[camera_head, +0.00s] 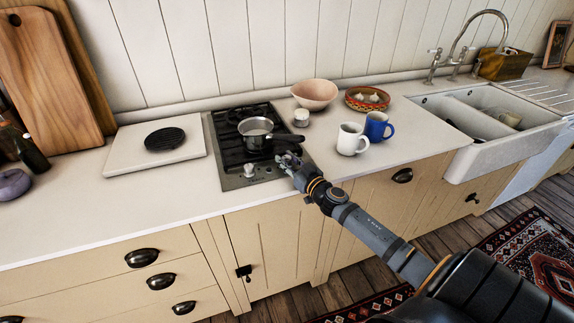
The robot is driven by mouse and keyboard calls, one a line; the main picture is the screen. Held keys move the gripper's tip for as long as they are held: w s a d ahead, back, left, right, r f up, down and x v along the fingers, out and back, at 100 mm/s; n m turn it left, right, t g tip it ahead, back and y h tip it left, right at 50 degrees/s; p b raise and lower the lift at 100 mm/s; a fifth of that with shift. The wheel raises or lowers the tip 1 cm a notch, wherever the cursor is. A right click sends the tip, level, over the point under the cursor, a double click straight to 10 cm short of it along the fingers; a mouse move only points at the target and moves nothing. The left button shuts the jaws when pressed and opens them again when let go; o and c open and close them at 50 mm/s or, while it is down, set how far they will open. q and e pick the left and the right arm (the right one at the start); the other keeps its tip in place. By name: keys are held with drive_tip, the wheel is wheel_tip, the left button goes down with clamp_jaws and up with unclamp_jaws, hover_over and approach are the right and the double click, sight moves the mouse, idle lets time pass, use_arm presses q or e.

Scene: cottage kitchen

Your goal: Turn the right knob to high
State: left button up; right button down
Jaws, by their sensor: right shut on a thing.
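The hob (233,183) is set into the counter, with a left knob (249,171) on its front strip. The right knob is mostly hidden behind my right gripper (284,161). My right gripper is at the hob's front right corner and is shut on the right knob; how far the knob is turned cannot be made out. A metal pot (256,135) stands on the hob. Its dark handle points right, just above and behind my gripper. My left gripper is not in view.
A white mug (351,141) and a blue mug (376,126) stand right of the hob. Behind are a pink bowl (314,92), a small jar (301,117) and a woven basket (367,98). A white board (125,150) lies left. The front counter is clear.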

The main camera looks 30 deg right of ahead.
drive_tip(key=shift+n+y, duration=0.4)
drive_tip(key=shift+y, duration=0.2)
drive_tip(key=c, duration=1)
unclamp_jaws()
